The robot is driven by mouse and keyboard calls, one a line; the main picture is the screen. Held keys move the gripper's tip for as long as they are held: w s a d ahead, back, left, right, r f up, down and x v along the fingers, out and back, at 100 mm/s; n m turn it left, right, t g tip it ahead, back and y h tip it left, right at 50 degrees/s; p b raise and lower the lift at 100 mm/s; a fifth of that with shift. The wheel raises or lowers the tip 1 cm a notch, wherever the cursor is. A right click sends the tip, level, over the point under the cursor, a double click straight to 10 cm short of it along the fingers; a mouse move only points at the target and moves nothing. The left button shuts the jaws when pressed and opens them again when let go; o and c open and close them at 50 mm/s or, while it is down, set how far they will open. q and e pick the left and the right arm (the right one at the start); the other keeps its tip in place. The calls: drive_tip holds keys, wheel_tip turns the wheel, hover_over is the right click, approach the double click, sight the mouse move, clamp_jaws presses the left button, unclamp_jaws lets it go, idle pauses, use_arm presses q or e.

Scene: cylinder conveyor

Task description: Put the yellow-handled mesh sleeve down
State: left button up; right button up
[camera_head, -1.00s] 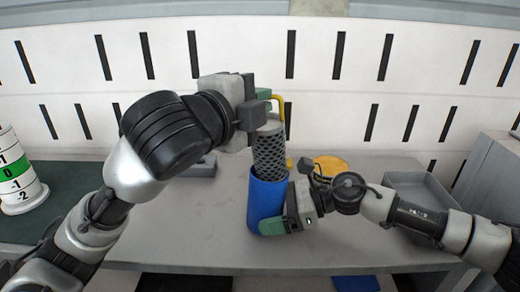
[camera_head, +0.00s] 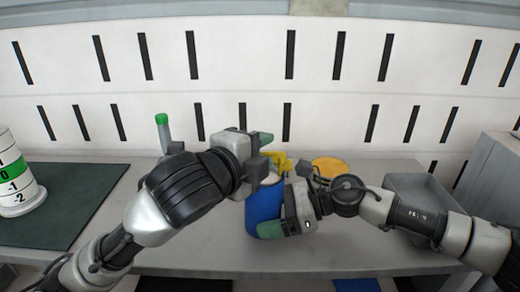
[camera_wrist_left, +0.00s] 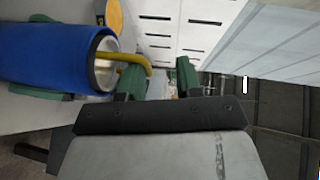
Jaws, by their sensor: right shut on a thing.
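The mesh sleeve's yellow handle (camera_head: 280,162) sticks up out of the blue cylinder (camera_head: 262,212), which stands upright on the table. The sleeve's mesh body is hidden inside the cylinder. In the left wrist view the handle (camera_wrist_left: 136,61) bends out over the rim of the blue cylinder (camera_wrist_left: 45,55), with a silvery inside showing. My left gripper (camera_head: 264,152) is at the handle, its fingers apart; the left wrist view shows a gap between the fingers (camera_wrist_left: 160,78), with the handle's bend close to one finger. My right gripper (camera_head: 284,218) is shut on the cylinder's side.
A yellow disc (camera_head: 329,166) lies behind my right gripper, and a grey tray (camera_head: 410,186) stands at the right. A green-topped post (camera_head: 162,132) stands at the back left. A white numbered cylinder (camera_head: 14,175) and a dark green mat (camera_head: 75,190) are at the left.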

drive_tip(key=shift+f, duration=0.3)
use_arm(q)
drive_tip(key=v, duration=0.7)
drive_tip(key=shift+s+a, duration=0.15)
drive_tip(key=shift+s, duration=0.1)
use_arm(e)
drive_tip(key=shift+r, duration=0.1)
use_arm(q)
drive_tip(key=shift+w, duration=0.1)
use_arm(e)
drive_tip(key=o, duration=0.9)
drive_tip(key=shift+w, duration=0.1)
drive_tip(key=shift+d+r, duration=0.1)
